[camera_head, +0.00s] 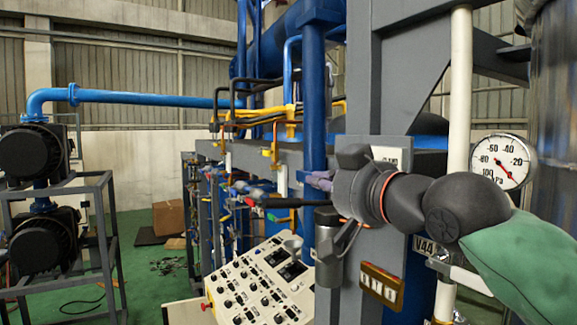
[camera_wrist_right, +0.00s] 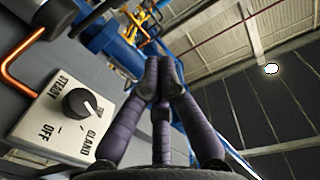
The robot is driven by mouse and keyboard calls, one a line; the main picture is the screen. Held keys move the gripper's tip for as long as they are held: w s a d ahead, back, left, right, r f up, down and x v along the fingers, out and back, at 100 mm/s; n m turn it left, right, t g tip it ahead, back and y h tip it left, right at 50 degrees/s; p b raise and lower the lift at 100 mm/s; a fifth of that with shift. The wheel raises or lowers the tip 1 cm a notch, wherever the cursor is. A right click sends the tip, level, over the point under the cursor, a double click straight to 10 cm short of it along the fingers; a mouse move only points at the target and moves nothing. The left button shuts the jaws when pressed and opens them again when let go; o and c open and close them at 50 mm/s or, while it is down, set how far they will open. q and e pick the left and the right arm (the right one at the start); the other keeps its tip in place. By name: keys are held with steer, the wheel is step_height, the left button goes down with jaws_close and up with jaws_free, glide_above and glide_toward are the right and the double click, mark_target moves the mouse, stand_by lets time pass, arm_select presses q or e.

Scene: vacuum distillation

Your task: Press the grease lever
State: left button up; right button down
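My right gripper (camera_head: 320,181) reaches in from the right in the camera_head view, its purplish fingers pointing left. In the camera_wrist_right view its fingers (camera_wrist_right: 160,78) come together at the tips, with nothing visible between them. A dark horizontal bar (camera_head: 288,203) shows just below and left of the fingertips in the camera_head view. I cannot tell whether it is the grease lever or whether the fingers touch it. A grey cylinder (camera_head: 327,245) shows below the gripper. No lever is clearly recognisable in the wrist view. My left gripper is not in view.
A rotary switch plate (camera_wrist_right: 65,115) marked STEADY, OFF and GLAND is beside the fingers. A sloped control panel (camera_head: 260,285) stands below. A grey steel column (camera_head: 400,75), a pressure gauge (camera_head: 500,161) and a white pipe (camera_head: 460,90) are close to my arm.

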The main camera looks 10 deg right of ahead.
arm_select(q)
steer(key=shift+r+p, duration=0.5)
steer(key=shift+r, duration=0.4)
arm_select(e)
steer(key=shift+s+d+r, duration=0.15)
steer(key=shift+r, duration=0.45)
steer(key=p, duration=0.4)
glide_above(300, 201)
steer(key=s+a, duration=0.2)
steer(key=s, duration=0.2)
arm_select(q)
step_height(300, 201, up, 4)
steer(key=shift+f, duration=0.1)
arm_select(e)
steer(key=f, duration=0.1)
steer(key=w+f, duration=0.1)
steer(key=f, duration=0.1)
steer(key=a+f, duration=0.1)
steer(key=shift+w+f, duration=0.15)
steer(key=shift+f, duration=0.05)
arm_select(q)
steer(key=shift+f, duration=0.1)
arm_select(e)
steer(key=shift+f, duration=0.1)
